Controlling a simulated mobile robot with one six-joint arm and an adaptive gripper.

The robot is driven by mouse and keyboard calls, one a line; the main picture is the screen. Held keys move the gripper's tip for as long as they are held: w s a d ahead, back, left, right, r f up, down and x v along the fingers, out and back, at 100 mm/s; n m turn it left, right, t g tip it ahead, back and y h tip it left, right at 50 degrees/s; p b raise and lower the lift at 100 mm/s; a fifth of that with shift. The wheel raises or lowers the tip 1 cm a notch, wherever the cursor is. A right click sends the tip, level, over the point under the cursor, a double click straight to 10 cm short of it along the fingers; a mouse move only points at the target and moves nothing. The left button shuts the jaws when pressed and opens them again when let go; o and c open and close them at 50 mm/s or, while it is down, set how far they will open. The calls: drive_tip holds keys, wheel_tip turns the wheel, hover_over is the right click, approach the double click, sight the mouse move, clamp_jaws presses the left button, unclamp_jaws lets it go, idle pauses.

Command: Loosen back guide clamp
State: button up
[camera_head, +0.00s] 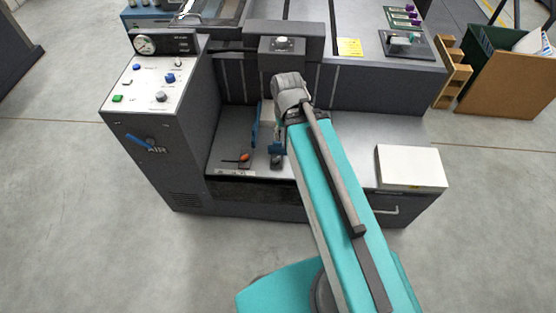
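My teal arm reaches up from the bottom over the grey metal bed (350,140) of a dark machine. A grey joint (290,90) is at its far end. A blue upright guide (256,128) stands on the bed left of the arm. A second blue part with a dark base (276,160) stands close against the arm's left edge and is partly covered. A small lever with an orange knob (244,157) lies to their left. I cannot tell which part is the back guide clamp, nor whether it is tight.
A control panel (150,85) with coloured buttons and a gauge (145,44) is at the left, with a blue handle marked AIR (141,141) below. A white box (410,167) sits on the bed's right end. Floor in front is clear.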

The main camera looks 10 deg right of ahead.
drive_tip(key=shift+d, duration=0.15)
drive_tip(key=shift+f, duration=0.1)
drive_tip(key=m+b, duration=1.3)
drive_tip(key=b, duration=1)
hover_over(276, 158)
wheel_tip(276, 158, down, 23)
drive_tip(key=shift+s+d, duration=0.1)
wheel_tip(276, 158, down, 14)
drive_tip(key=b, duration=1.3)
drive_tip(key=shift+r+b, duration=0.25)
drive_tip(key=shift+b, duration=0.1)
